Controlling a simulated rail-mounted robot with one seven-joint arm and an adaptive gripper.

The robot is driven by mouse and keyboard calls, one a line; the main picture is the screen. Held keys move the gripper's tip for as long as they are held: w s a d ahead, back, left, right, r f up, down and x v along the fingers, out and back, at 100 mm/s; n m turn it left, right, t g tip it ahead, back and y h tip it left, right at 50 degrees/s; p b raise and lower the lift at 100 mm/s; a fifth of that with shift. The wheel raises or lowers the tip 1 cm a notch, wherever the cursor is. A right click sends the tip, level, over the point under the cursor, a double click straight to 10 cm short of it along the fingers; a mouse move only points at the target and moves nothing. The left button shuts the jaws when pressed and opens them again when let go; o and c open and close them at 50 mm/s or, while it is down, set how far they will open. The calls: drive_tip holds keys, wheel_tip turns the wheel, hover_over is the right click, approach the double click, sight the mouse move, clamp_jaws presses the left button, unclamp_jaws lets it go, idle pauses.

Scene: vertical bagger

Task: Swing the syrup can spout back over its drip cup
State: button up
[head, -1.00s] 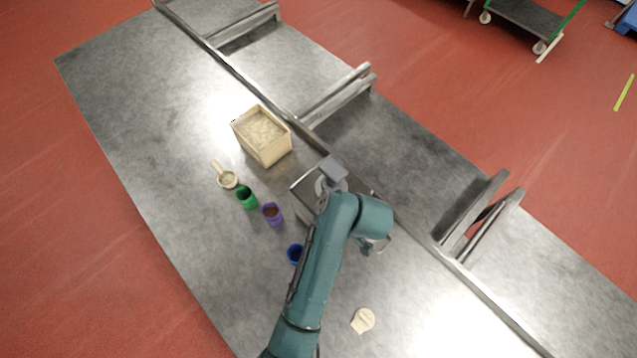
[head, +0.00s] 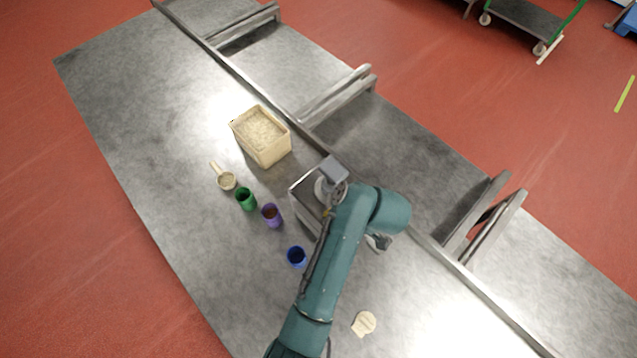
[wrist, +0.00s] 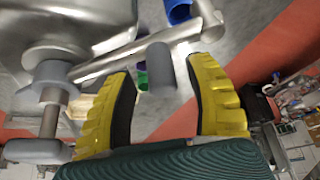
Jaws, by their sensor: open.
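The syrup can is a rounded metal body (wrist: 60,25) at upper left in the wrist view. A slim metal spout (wrist: 150,47) runs from its fitting toward the upper right. A grey cylindrical knob (wrist: 160,68) hangs from the spout. My gripper (wrist: 158,75) has yellow fingers with dark pads, open on either side of the knob, with visible gaps. A blue cup (head: 297,257) also shows in the wrist view (wrist: 179,10); I cannot tell which cup is the drip cup.
A beige piece (head: 363,323) lies near the front. A raised rail (head: 235,70) crosses the table.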

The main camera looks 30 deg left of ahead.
drive_tip(key=p+v, duration=0.2)
drive_tip(key=shift+d+r, duration=0.15)
drive_tip(key=shift+r, duration=0.25)
drive_tip(key=shift+v, duration=1.1)
drive_tip(key=v, duration=1.2)
